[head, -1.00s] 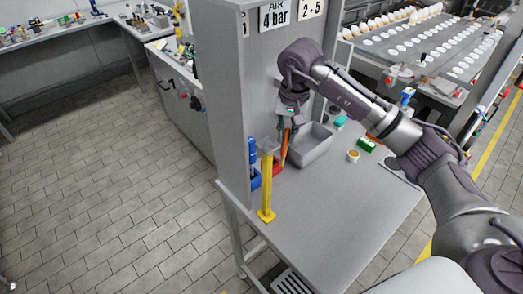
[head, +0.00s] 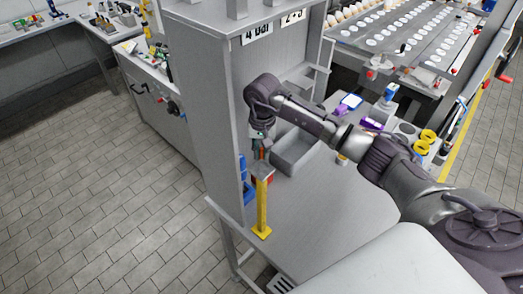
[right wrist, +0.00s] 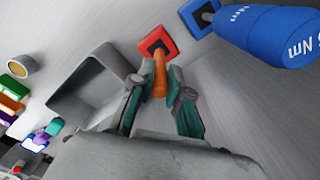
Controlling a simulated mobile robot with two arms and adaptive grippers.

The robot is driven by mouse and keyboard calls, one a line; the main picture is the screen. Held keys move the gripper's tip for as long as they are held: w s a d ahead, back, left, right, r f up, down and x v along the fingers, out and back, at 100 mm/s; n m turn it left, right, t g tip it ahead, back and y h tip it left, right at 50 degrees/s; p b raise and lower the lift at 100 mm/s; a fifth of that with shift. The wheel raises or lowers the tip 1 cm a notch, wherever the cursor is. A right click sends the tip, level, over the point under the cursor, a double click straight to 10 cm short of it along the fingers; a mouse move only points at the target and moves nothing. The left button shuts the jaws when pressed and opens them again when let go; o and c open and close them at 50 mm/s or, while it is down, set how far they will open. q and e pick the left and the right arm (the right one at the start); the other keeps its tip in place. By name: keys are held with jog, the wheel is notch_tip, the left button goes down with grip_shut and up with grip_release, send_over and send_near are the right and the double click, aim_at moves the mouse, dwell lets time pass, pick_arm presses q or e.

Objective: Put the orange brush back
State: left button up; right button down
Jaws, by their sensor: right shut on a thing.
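My right gripper (head: 260,153) is shut on the orange brush (right wrist: 160,76), which lies between its two teal-lined fingers in the right wrist view. The brush points towards a red square holder (right wrist: 170,45) with a dark opening, and its far end overlaps the rim there. I cannot tell whether the end is inside or just above the opening. In the head view the red holder (head: 268,174) sits just below the gripper, which hides most of the brush. My left gripper is not in view.
A blue tool (right wrist: 270,30) stands in a blue holder beside the red one. A yellow post (head: 262,208) stands in front. A grey bin (head: 303,158) is right of the gripper. A grey panel (head: 213,110) rises at the left. The front of the bench (head: 310,235) is clear.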

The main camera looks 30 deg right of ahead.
jog(key=shift+s+f, duration=0.1)
jog(key=shift+f, duration=0.3)
jog(key=c, duration=1.1)
grip_release()
jog(key=shift+c, duration=0.2)
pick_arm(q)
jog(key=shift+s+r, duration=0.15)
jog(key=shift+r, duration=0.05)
pick_arm(e)
jog(key=shift+r+b, duration=0.45)
jog(key=shift+r, duration=0.1)
notch_tip(320, 180, up, 10)
jog(key=b, duration=0.4)
jog(key=shift+d+r, duration=0.1)
jog(key=shift+r, duration=0.1)
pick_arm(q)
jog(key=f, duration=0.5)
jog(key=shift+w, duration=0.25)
pick_arm(e)
jog(key=shift+r, duration=0.3)
